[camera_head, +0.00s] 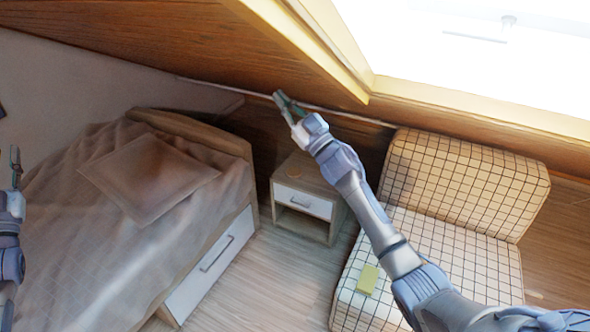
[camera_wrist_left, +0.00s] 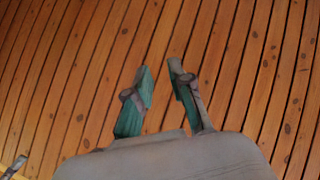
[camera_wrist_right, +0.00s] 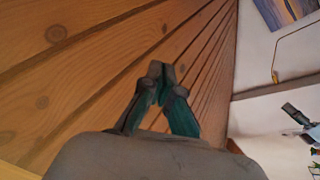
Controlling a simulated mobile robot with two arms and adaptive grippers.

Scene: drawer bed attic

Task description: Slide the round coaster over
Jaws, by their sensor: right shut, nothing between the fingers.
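The round coaster is hard to make out; a faint round shape (camera_head: 298,171) lies on top of the small nightstand (camera_head: 326,181), and I cannot be sure it is the coaster. My right gripper (camera_head: 279,97) is raised above and behind the nightstand, near the sloped wooden ceiling. Its fingers are together and empty in the right wrist view (camera_wrist_right: 162,70). My left gripper (camera_head: 14,152) is at the left edge of the head view, over the bed side. In the left wrist view (camera_wrist_left: 159,66) its fingers are apart with nothing between them, in front of wooden planks.
A bed (camera_head: 80,245) with a pillow (camera_head: 148,177) stands left of the nightstand. A checked chair (camera_head: 465,185) stands to its right, with a yellow-green block (camera_head: 367,280) on the seat. Wooden floor (camera_head: 270,285) lies clear in front. The sloped ceiling and window frame are close above my right gripper.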

